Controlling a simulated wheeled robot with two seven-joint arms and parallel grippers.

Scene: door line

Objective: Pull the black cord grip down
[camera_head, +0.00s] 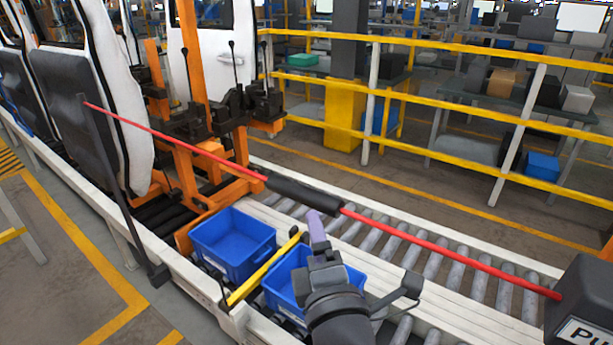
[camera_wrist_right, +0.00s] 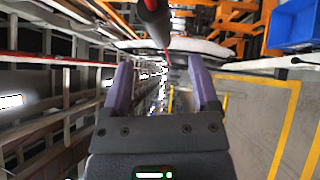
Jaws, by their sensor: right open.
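The black cord grip (camera_head: 303,193) is a thick dark sleeve on a taut red cord (camera_head: 440,247), near the middle of the head view. My right gripper (camera_head: 317,222) has purple fingers and comes up from below, its tips just under the right end of the grip in the picture. In the right wrist view, the grip (camera_wrist_right: 153,20) shows at the top, beyond the open fingers (camera_wrist_right: 161,75) and lined up slightly left of the middle of their gap. Nothing is between the fingers. Whether they touch the grip is not clear. My left gripper is not in view.
The cord runs from a dark post (camera_head: 120,185) to a dark box (camera_head: 585,305) with partly visible lettering. Blue bins (camera_head: 228,262) stand below it beside a roller conveyor (camera_head: 465,272). Orange fixtures and white doors are at left, yellow railing (camera_head: 450,95) behind.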

